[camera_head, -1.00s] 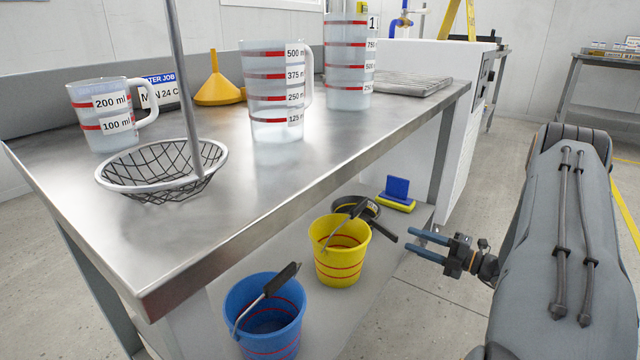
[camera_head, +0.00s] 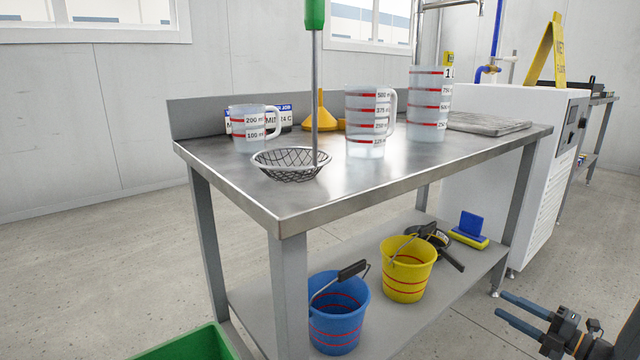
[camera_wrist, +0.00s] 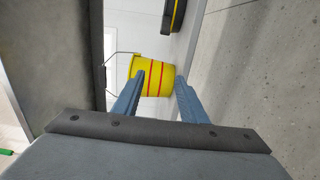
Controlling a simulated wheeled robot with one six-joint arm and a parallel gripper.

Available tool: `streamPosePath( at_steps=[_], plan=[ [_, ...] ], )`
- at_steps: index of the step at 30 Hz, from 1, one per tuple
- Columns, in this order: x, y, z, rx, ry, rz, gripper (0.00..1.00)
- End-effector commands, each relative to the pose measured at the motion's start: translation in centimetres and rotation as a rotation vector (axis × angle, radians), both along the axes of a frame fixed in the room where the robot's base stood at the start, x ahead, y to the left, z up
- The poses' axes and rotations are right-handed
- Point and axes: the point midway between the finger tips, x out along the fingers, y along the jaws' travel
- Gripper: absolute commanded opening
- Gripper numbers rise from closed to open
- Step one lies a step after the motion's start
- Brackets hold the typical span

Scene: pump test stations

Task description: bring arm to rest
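My gripper (camera_head: 522,318) is at the lower right of the head view, in front of the table's right end and apart from it. Its two blue fingers are spread with nothing between them. In the wrist view my gripper (camera_wrist: 158,98) also shows open, with the yellow bucket (camera_wrist: 153,77) beyond the fingertips and not touched. The rest of my arm is mostly outside the head view.
A steel table (camera_head: 225,172) carries measuring jugs (camera_head: 370,120), a wire skimmer (camera_head: 290,165) and a yellow funnel (camera_head: 322,115). Its lower shelf holds a blue bucket (camera_head: 337,318) and the yellow bucket (camera_head: 407,272). A green container (camera_head: 190,345) is at bottom left. Floor (camera_head: 100,260) at left is clear.

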Motion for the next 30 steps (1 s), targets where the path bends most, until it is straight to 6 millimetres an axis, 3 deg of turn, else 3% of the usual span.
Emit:
streamPosePath(
  at_steps=[11,19,23,27,30],
  plan=[
    [0.4,5.3,1.2,-0.194,-0.014,0.155,0.39],
    [-0.5,11.7,2.5,-0.456,-0.074,0.382,0.39],
    [-2.0,16.0,3.4,-0.646,-0.15,0.564,0.39],
    [-5.2,21.1,4.7,-0.921,-0.315,0.853,0.39],
    [-7.9,23.7,5.5,-1.111,-0.476,1.073,0.39]
  ],
)
